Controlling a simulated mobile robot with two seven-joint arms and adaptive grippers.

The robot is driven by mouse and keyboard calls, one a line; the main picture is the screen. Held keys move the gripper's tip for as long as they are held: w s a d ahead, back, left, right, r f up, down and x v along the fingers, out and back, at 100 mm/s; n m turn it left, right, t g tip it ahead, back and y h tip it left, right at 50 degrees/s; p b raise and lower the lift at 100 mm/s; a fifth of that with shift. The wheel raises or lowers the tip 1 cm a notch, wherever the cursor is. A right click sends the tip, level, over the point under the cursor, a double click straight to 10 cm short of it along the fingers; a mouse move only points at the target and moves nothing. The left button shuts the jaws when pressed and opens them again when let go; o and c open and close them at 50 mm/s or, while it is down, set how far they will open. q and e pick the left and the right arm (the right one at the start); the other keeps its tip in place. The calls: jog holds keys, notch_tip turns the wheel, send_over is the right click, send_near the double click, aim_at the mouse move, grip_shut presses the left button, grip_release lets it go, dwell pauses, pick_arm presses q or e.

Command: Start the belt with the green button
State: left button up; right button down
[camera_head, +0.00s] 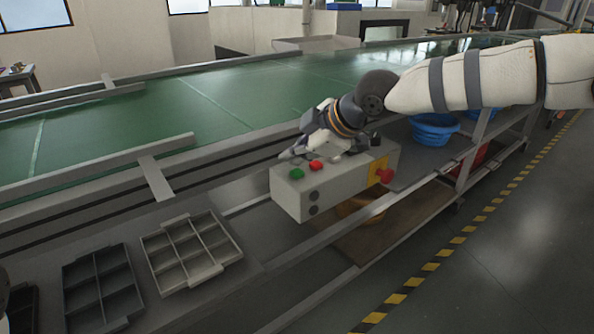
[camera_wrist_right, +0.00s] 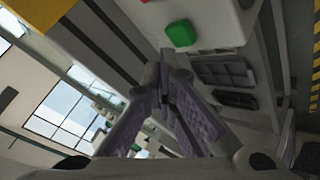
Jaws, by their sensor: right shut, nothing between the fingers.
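The grey control box (camera_head: 318,199) stands at the near edge of the green belt (camera_head: 210,95). The green button (camera_head: 296,174) is on the left of its top, beside a red button (camera_head: 316,165). A larger red knob (camera_head: 385,176) is on a yellow patch at the right end. My right gripper (camera_head: 290,155) is shut and empty, tilted down just behind the green button. In the right wrist view the green button (camera_wrist_right: 180,33) is beyond the fingertips (camera_wrist_right: 160,60), with a visible gap. In the head view only a dark sliver at the left edge may be mine.
A light divided tray (camera_head: 190,250) and a dark divided tray (camera_head: 99,288) lie on the ledge left of the box. A blue basket (camera_head: 433,129) is on the shelf at right. A metal rail runs along the front. Yellow-black floor tape (camera_head: 455,243) borders clear floor.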

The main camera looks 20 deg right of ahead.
pick_arm(q)
jog(key=shift+w+r, duration=0.2)
pick_arm(e)
jog(key=shift+f, duration=0.3)
